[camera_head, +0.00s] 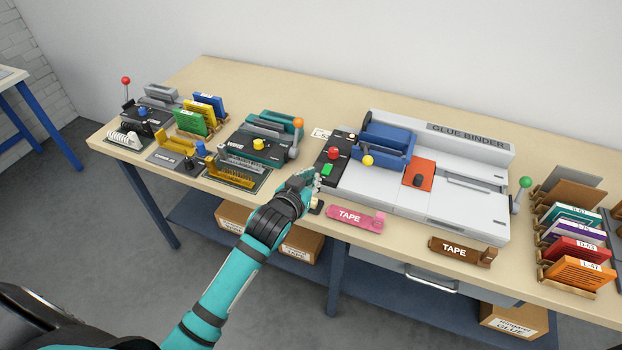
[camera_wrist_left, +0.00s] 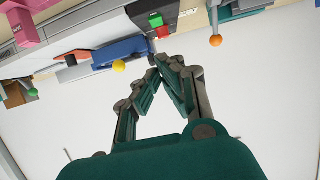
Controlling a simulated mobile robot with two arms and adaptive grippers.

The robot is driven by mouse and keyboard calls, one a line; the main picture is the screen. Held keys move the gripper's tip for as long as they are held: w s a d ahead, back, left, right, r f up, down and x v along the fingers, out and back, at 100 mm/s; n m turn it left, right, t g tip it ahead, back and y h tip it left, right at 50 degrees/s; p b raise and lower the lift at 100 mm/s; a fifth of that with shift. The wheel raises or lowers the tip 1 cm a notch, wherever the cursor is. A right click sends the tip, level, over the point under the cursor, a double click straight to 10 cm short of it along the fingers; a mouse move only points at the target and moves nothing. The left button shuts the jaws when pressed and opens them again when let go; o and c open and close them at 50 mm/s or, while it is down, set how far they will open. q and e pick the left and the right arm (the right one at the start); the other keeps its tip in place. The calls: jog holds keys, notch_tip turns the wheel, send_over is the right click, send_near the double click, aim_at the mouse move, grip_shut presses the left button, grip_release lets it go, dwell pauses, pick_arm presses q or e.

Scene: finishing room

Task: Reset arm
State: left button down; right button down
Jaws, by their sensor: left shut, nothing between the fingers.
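My left gripper (camera_head: 306,182) shows in the head view at the front edge of the table, on a teal arm coming in from below. It is shut and empty, close to the front left corner of the white glue binder (camera_head: 460,214) and the green button (camera_head: 327,169). In the left wrist view, the fingers of the left gripper (camera_wrist_left: 164,78) meet at their tips in front of a plain white surface. The binder's blue clamp (camera_wrist_left: 120,50) and a yellow knob (camera_wrist_left: 119,67) show beyond them. My right gripper is not in view.
A pink tape dispenser (camera_head: 352,218) and a brown one (camera_head: 458,251) lie along the front edge. A teal punch (camera_head: 262,148) with an orange-knobbed lever stands left of the gripper. Book racks (camera_head: 575,272) stand at the right end. Cardboard boxes (camera_head: 237,217) sit below the table.

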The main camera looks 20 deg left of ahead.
pick_arm(q)
jog(key=shift+s, duration=0.1)
jog(key=s+f+m+g, duration=0.1)
jog(key=s+f+g, duration=0.2)
jog(key=s, duration=0.7)
jog(key=s+f+g, duration=0.2)
jog(key=s+g, duration=0.2)
jog(key=s, duration=0.7)
jog(key=s+f+m+g, duration=0.1)
jog(key=s+f+g, duration=0.2)
jog(key=s, duration=0.7)
notch_tip(320, 180, down, 29)
jog(key=s+g+b, duration=0.1)
jog(key=s+g, duration=0.1)
jog(key=s+a+f+g+b, duration=0.1)
jog(key=s+a+f, duration=0.2)
jog(key=s+f, duration=1.3)
jog(key=shift+s+a, duration=0.15)
jog(key=shift+s, duration=0.2)
